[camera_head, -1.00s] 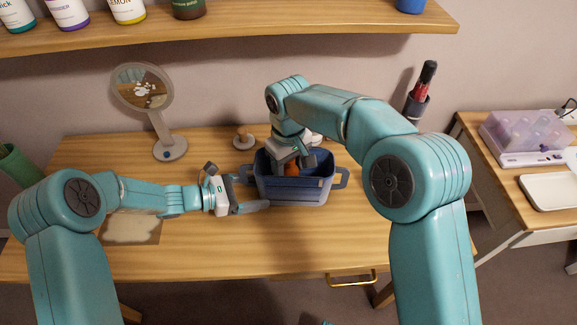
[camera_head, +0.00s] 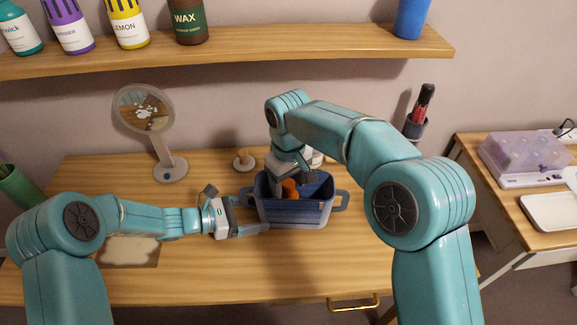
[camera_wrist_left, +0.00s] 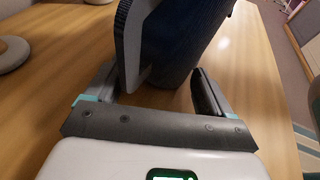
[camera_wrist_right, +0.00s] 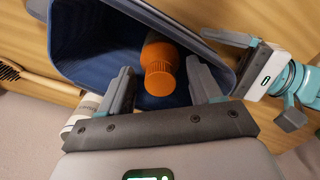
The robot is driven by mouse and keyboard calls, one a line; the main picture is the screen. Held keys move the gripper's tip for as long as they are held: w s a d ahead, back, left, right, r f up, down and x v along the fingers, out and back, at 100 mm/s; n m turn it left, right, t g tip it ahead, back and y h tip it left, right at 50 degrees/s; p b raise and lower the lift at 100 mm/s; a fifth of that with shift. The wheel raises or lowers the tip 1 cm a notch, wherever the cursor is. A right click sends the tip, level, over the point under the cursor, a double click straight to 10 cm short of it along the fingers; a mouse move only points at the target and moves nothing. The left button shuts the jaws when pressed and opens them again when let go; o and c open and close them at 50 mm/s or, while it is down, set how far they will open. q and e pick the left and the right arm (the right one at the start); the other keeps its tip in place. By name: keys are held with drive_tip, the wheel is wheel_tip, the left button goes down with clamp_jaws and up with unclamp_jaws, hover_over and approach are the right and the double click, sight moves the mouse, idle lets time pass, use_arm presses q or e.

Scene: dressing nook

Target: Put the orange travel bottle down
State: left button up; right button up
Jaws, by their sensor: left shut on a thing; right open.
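The orange travel bottle (camera_head: 290,188) is inside the blue basket (camera_head: 296,213) on the wooden table. In the right wrist view the bottle (camera_wrist_right: 159,66) has its ribbed cap toward the camera and its body against the basket's inner wall (camera_wrist_right: 100,45). My right gripper (camera_head: 293,172) is over the basket. Its open fingers (camera_wrist_right: 165,88) are apart, either side of the bottle's cap, with gaps on both sides. My left gripper (camera_head: 258,229) is at the basket's left side, shut on its handle (camera_wrist_left: 132,45). The bottle's lower end is partly hidden.
A round mirror (camera_head: 146,110) stands at the back left, with a small wooden-topped stand (camera_head: 244,160) near the basket. A shelf (camera_head: 250,45) with bottles crosses above. A side table at right holds a purple case (camera_head: 525,158) and white tray (camera_head: 552,210).

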wheel_tip(320, 180, up, 9)
drive_tip(key=shift+r, duration=0.15)
use_arm(q)
drive_tip(key=o, duration=0.6)
